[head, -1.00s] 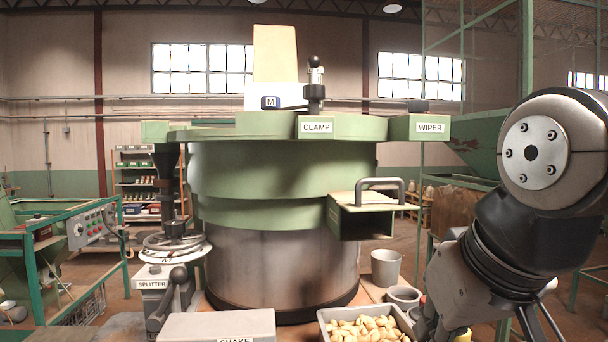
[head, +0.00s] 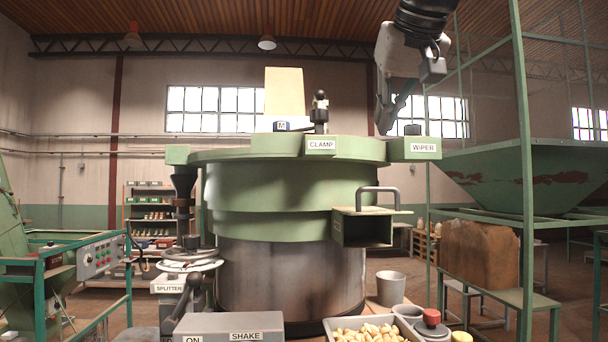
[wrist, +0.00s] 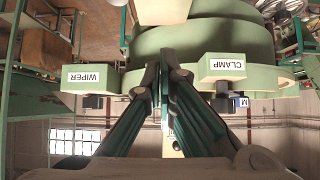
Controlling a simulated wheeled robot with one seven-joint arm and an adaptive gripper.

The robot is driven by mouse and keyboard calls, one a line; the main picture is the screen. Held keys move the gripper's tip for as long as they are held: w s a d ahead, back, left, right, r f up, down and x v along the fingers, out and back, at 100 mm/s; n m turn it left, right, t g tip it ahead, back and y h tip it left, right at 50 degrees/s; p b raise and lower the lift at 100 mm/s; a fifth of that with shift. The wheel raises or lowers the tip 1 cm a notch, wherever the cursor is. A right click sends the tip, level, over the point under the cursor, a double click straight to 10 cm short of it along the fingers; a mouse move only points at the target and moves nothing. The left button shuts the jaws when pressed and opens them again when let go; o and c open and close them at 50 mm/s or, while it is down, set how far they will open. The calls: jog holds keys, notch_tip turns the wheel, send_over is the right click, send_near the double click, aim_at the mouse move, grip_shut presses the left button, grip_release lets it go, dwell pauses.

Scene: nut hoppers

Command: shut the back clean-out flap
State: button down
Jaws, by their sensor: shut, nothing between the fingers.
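The green drum machine (head: 285,185) stands in the middle of the head view, with a bare metal lower body. On its right side is a green box-shaped outlet (head: 366,228) with a dark open mouth and a grey handle (head: 378,188) on top. I cannot make out a back clean-out flap; the drum's far side is hidden. My gripper (head: 386,128) hangs at the upper right, near the WIPER block (head: 415,148). In the upside-down wrist view my gripper (wrist: 160,78) is shut and empty, between the WIPER block (wrist: 90,77) and the CLAMP block (wrist: 226,66).
A tray of nuts (head: 365,330), a grey cup (head: 391,288) and a red-topped item (head: 432,318) stand in front. The splitter wheel (head: 190,262) is at left. A green frame post (head: 523,180) and hopper (head: 540,180) stand at right.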

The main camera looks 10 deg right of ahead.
jog(key=x, duration=0.9)
jog(key=shift+w+f+p, duration=0.2)
jog(key=shift+p, duration=0.2)
jog(key=shift+s+f, duration=0.15)
jog(key=shift+f, duration=0.05)
jog(key=shift+s+f+p, duration=0.2)
jog(key=shift+s, duration=0.3)
jog(key=shift+s+f+p, duration=0.15)
jog(key=shift+s+f, duration=0.05)
jog(key=shift+s, duration=0.3)
jog(key=shift+s+f, duration=0.45)
